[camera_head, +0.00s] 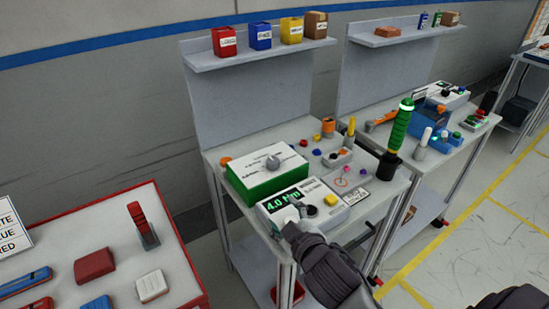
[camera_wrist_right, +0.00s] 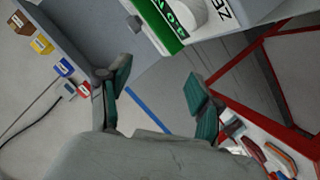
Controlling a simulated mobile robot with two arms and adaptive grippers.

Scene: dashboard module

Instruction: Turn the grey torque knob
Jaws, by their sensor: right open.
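A white torque unit (camera_head: 340,209) with a green "4.0 Nm" display (camera_head: 288,199) stands at the front of the bench. In the right wrist view, a round light-grey knob (camera_wrist_right: 192,12) sits beside the green display (camera_wrist_right: 168,14), cut by the top edge. In the head view, my right gripper (camera_head: 290,219) is at the unit's front edge, below the display, and partly covers the knob area. In the right wrist view its fingers (camera_wrist_right: 158,85) are spread with nothing between them. The knob lies past the fingertips; I see no contact. My left gripper is not in view.
A green box with white top and grey dial (camera_head: 273,163) stands behind the unit. A yellow button (camera_head: 330,199) is on the unit's right. A green-handled tool (camera_head: 399,127) stands upright at the right. A red-edged table (camera_head: 178,265) with loose parts is at left.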

